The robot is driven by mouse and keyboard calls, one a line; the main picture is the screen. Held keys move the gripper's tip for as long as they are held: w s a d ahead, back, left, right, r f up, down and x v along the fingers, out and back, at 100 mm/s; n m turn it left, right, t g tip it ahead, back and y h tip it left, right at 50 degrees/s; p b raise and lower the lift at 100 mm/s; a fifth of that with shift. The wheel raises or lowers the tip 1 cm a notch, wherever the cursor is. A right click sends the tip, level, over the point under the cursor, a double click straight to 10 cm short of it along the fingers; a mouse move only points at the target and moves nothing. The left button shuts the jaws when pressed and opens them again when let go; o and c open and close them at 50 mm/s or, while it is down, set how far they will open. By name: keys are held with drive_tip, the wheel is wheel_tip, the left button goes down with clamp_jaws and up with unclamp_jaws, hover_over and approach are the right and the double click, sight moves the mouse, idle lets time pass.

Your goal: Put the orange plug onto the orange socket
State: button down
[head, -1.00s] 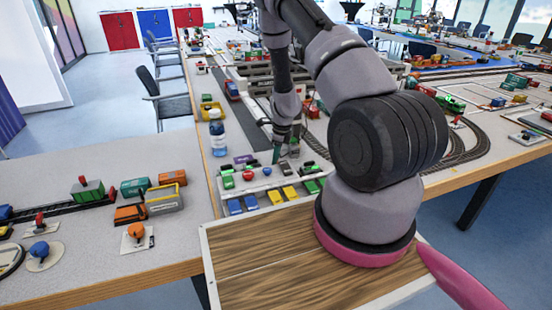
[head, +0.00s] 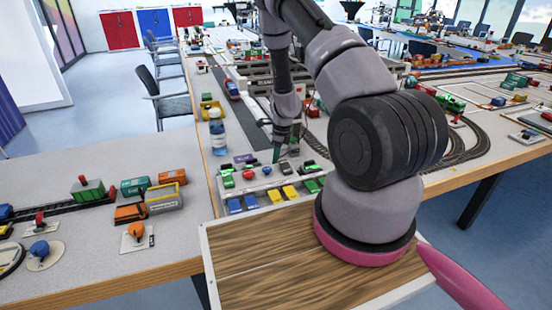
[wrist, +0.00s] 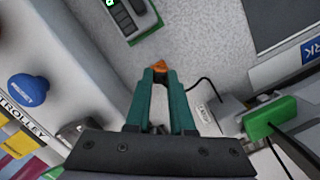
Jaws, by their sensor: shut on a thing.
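My gripper (wrist: 160,72) has teal fingers that point away from the wrist camera. They are shut on a small orange piece, the orange plug (wrist: 159,65), which shows between the fingertips above a pale grey surface. In the head view my gripper (head: 277,155) hangs over the crowded model table, near its white panel of small vehicles; the plug is too small to make out there. I cannot clearly pick out the orange socket in either view; my fingers hide part of the area below them.
In the wrist view a green plug-like block (wrist: 268,118) and a black cable (wrist: 207,85) lie to the right. A dark green switch box (wrist: 130,17) is above, and a blue knob (wrist: 27,88) is at left. A bottle (head: 218,132) stands left of my gripper.

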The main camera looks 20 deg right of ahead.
idle(0.3)
drive_tip(key=shift+c, duration=1.1)
unclamp_jaws()
drive_tip(key=shift+r, duration=3.5)
